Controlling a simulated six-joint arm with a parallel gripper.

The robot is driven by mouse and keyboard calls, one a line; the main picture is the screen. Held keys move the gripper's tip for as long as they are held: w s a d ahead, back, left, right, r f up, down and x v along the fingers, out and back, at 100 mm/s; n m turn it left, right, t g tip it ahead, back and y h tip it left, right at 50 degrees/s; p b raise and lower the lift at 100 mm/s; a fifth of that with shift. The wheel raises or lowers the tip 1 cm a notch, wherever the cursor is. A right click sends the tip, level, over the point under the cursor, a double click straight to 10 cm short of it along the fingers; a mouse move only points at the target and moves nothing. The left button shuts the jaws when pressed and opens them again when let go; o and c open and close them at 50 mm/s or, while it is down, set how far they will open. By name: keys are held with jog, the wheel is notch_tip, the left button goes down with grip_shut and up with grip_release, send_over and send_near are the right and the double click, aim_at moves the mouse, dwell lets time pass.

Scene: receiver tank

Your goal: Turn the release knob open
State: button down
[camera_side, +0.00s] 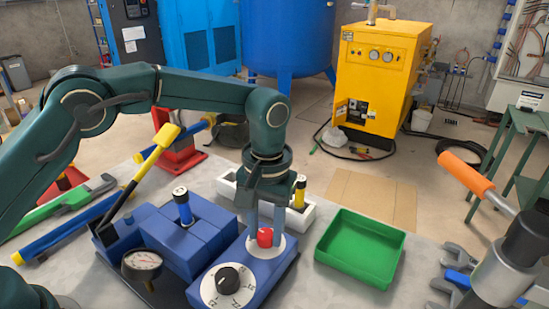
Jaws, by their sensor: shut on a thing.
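The red release knob (265,236) sits on a white disc (275,250) on top of a blue block (252,284). My gripper (265,230) points straight down over it, with one grey finger on each side. The fingers are shut on the red knob, and they cover part of its left and right sides. A black knob (228,280) on a white marked dial sits on the same blue block, nearer the camera. The markings around the red knob are too small to read.
A pressure gauge (141,263) and a blue block assembly (183,240) with a yellow-handled lever (155,152) stand left. A green tray (360,246) lies right. An orange-handled tool (467,174) and wrenches occupy the far right.

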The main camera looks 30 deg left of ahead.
aim_at(266, 234)
dwell(0.3)
jog(key=c, duration=0.5)
grip_release()
jog(key=shift+r, duration=0.1)
jog(key=shift+d+r, duration=0.1)
jog(key=shift+r, duration=2.4)
